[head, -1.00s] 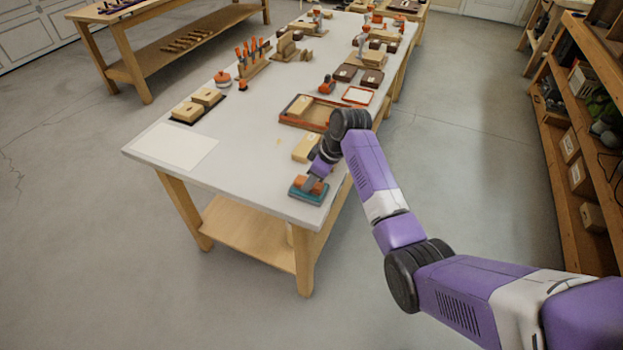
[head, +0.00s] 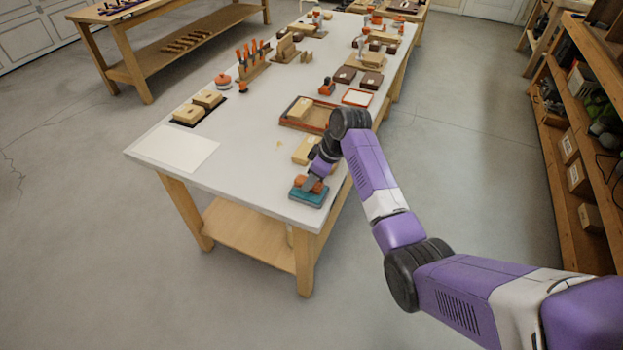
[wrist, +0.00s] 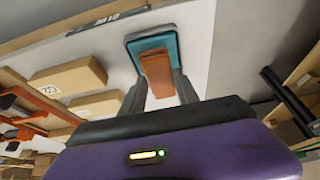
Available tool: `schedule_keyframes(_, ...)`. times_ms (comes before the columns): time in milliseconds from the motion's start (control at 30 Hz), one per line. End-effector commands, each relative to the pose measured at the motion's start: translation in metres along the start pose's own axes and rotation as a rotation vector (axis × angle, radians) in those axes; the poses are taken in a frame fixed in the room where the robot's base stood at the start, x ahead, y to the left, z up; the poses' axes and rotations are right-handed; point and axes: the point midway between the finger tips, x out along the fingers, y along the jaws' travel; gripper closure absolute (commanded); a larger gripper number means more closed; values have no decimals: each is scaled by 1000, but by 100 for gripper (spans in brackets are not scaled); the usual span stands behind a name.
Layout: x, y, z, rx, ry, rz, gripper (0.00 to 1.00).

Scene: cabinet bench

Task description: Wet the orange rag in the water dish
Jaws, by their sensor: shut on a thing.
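The orange rag (wrist: 158,75) is between the fingers of my gripper (wrist: 160,85) in the wrist view. The fingers are shut on it, one on each side. The teal water dish (wrist: 133,40) lies directly beyond the rag, which covers much of its inside. In the head view the dish (head: 308,197) sits at the near right corner of the white bench top (head: 250,170). My gripper (head: 311,184) is over the dish there, with a bit of the orange rag (head: 317,186) showing. I cannot tell whether the rag touches the water.
A pale wood block (head: 304,152) lies just behind my gripper. Beyond it is an orange-rimmed wooden tray (head: 288,122) holding a block. A white sheet (head: 175,148) lies at the left front. Several tools and blocks stand farther back. The front middle of the bench is clear.

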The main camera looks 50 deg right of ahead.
Motion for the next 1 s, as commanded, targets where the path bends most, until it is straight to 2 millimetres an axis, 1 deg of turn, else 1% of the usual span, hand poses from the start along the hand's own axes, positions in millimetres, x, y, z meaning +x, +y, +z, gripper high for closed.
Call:
schedule_keyframes(33, -8, 0, -3, 0, 0, 0, 95)
schedule_keyframes(633, -48, 0, -20, -1, 1, 1, 95)
schedule_keyframes(767, -52, 0, -22, -1, 1, 1, 95)
schedule_keyframes(1000, -50, 0, -21, -1, 1, 1, 95)
